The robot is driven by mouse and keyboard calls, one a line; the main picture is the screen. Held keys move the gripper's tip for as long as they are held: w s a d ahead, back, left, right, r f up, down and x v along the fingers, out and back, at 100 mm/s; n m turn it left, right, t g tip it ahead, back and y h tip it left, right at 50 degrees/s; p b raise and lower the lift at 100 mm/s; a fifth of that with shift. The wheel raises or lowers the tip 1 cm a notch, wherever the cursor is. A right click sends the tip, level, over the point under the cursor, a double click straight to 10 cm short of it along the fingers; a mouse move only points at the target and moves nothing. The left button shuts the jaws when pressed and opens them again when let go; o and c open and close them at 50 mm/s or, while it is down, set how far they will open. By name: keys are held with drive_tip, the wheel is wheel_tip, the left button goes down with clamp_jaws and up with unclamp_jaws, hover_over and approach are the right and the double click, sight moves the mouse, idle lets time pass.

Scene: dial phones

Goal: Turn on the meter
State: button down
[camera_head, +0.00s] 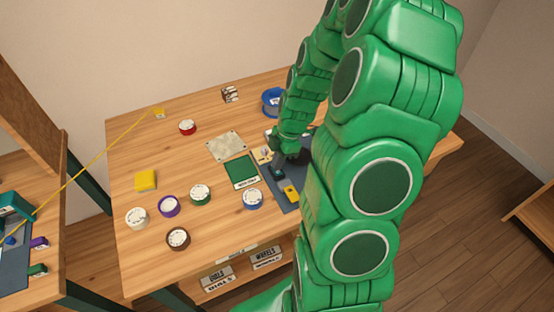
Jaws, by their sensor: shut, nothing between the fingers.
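My green arm reaches down over the right part of the wooden table. My gripper (279,161) is small and dark here, shut and empty, low over a blue-grey panel (281,199). A small teal device (277,171) and a yellow device (291,192) are on this panel, close to the gripper. I cannot tell which of them, if either, is the meter. I cannot tell whether the fingertips touch anything. My arm hides the right part of the panel and table.
Several round dials (200,194) with coloured rims stand on the table's left and front. A yellow cord (97,157) runs to the left table.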

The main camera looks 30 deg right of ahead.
drive_tip(key=shift+s+r, duration=0.1)
drive_tip(key=shift+s, duration=0.3)
drive_tip(key=shift+w+r, duration=0.15)
drive_tip(key=shift+r, duration=0.45)
drive_tip(key=w+v, duration=0.2)
drive_tip(key=v, duration=1)
drive_tip(key=shift+w+a+r, duration=0.25)
drive_tip(key=shift+w+a, duration=0.1)
